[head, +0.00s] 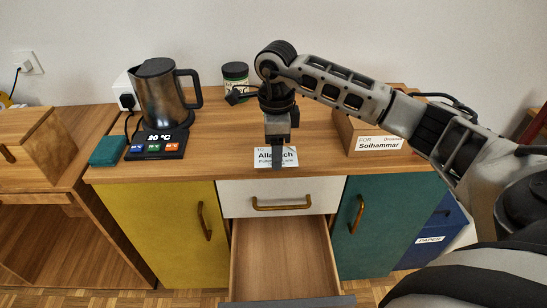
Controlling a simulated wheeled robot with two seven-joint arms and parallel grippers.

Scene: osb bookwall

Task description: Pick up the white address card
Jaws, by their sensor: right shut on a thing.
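The white address card (289,157) shows at the front edge of the wooden counter, above the white drawer front. It carries black print, partly hidden behind my gripper finger. My right gripper (278,160) points down at the card, with its fingers shut on it. I cannot tell whether the card still touches the counter. My left gripper is not in view.
A cardboard box labelled Solhammar (378,143) stands right on the counter (220,145). A kettle (160,95), a teal box (108,150) and a dark jar (235,76) stand left and behind. An open empty drawer (283,255) juts out below.

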